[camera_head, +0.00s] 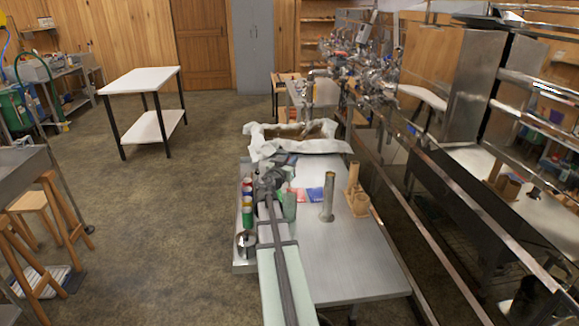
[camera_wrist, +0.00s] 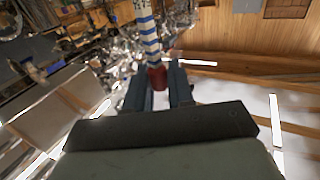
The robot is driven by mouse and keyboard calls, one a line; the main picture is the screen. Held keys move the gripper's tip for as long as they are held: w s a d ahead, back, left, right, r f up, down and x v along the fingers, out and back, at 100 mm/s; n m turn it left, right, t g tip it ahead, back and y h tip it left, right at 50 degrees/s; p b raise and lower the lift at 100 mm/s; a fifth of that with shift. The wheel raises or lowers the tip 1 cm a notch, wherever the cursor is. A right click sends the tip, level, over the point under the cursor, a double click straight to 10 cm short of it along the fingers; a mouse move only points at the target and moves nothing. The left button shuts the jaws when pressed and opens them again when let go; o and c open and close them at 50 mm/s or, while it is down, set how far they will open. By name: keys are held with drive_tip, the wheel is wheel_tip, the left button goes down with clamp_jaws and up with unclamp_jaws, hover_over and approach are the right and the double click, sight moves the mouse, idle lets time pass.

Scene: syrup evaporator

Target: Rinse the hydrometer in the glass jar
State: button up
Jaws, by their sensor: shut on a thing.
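My gripper (camera_wrist: 158,90) is shut on the hydrometer (camera_wrist: 149,38) in the wrist view. The hydrometer has a pale stem with blue bands and a dark red part between the fingers; its upper end runs out of the frame. In the head view my arm reaches forward over the left side of the metal table (camera_head: 345,265), and the gripper end (camera_head: 274,168) is near the cloth-lined basin. The hydrometer cannot be made out there.
A tall metal cylinder (camera_head: 328,198) and a wooden stand (camera_head: 355,190) stand right of my arm. Several coloured cans (camera_head: 247,205) line the left edge. The cloth-lined basin (camera_head: 324,146) is at the far end. The table's front right is clear. Long metal pans border the right side.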

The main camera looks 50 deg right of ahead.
wheel_tip(320, 180, up, 12)
idle(1.3)
drive_tip(key=shift+f, duration=0.1)
